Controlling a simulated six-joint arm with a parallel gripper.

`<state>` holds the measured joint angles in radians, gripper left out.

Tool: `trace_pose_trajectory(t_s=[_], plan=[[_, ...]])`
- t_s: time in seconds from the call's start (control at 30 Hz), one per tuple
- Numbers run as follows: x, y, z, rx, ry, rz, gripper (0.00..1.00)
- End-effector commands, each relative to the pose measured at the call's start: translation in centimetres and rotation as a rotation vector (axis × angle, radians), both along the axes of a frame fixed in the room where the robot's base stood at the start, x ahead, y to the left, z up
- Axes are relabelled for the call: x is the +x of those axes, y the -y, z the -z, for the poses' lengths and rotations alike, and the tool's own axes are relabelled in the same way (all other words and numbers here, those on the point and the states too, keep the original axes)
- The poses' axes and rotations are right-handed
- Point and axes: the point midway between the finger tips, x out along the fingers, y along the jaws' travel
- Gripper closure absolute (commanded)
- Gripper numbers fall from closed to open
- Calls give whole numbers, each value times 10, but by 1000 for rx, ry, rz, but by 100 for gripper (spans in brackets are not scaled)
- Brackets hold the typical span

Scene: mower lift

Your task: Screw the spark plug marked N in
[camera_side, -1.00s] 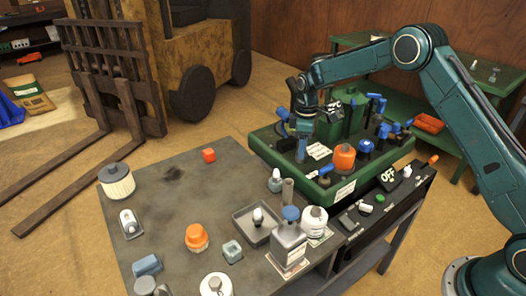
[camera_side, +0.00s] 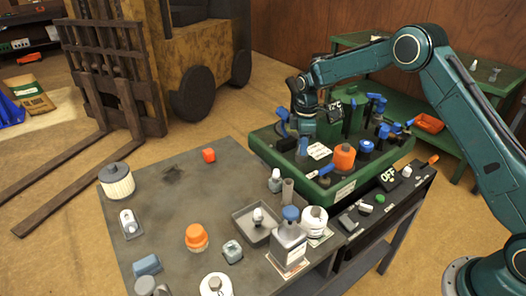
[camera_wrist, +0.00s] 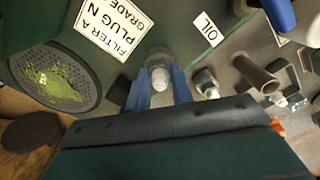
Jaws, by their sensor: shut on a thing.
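My gripper (camera_side: 303,148) points down over the left part of the green mower deck (camera_side: 256,148). In the wrist view its two blue fingers (camera_wrist: 160,88) are closed around a spark plug with a white rounded top (camera_wrist: 159,77). The plug's lower end and any letter on it are hidden, so I cannot tell whether it is in a hole or what it is marked.
An orange cap (camera_side: 344,157) and blue-handled parts stand on the deck close by. A round grate with green clippings (camera_wrist: 55,78) lies left in the wrist view. The grey table (camera_side: 160,190) holds a tray (camera_side: 243,232), bottles and small parts.

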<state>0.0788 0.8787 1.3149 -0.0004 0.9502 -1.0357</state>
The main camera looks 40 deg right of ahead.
Motion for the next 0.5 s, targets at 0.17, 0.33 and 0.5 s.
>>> trace_pose_trajectory(t_s=[0.17, 0.33, 0.5], plan=[[0, 0, 0, 0, 0, 0, 100], [0, 0, 0, 0, 0, 25, 100], [0, 0, 0, 0, 0, 127, 100]])
